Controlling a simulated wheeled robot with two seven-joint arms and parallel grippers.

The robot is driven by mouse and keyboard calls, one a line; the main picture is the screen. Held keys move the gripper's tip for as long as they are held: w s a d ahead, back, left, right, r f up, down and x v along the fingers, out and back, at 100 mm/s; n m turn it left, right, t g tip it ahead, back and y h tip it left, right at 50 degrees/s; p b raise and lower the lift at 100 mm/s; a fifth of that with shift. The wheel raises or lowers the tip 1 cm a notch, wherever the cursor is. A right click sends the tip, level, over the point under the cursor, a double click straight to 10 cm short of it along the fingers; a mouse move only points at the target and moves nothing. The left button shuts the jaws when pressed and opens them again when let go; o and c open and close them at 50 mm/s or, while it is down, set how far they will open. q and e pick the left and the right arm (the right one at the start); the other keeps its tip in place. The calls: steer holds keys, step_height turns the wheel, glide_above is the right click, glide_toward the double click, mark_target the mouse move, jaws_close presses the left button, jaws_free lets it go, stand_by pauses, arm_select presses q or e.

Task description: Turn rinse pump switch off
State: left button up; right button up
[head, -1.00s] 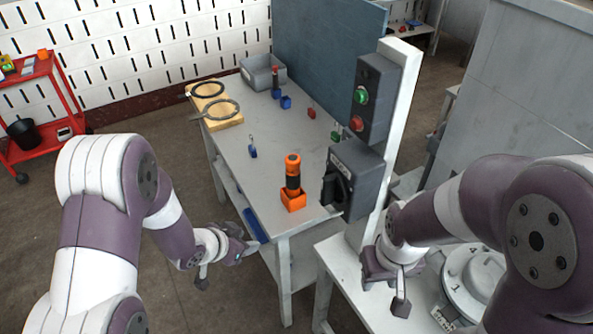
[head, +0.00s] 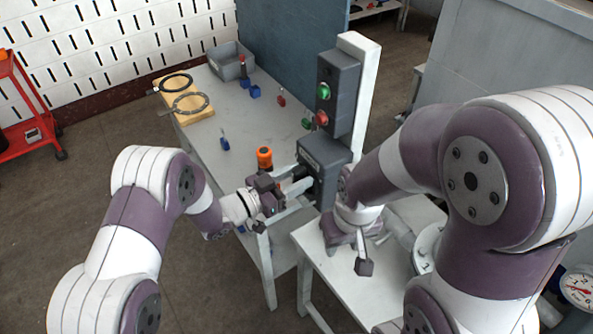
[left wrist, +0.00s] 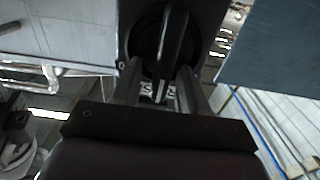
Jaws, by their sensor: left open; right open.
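The rinse pump switch is a black rotary knob on a dark grey box (head: 325,170) fixed to a white post. In the head view my left gripper (head: 300,186) is at the box's front left and hides the knob. In the left wrist view the knob (left wrist: 172,45) stands nearly upright, with a white mark near its lower end. The open fingers of my left gripper (left wrist: 158,80) lie on either side of the knob's lower part; I cannot tell whether they touch it. My right gripper (head: 350,250) is open and empty, below and right of the box.
A grey box with a green button (head: 323,91) and a red button (head: 321,118) is above the switch. An orange cylinder (head: 264,157) stands on the table (head: 205,150) behind my left gripper. A white stand (head: 318,262) lies below.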

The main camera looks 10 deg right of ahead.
arm_select(q)
steer(key=shift+w+d, duration=0.1)
steer(key=shift+d, duration=0.05)
jaws_close()
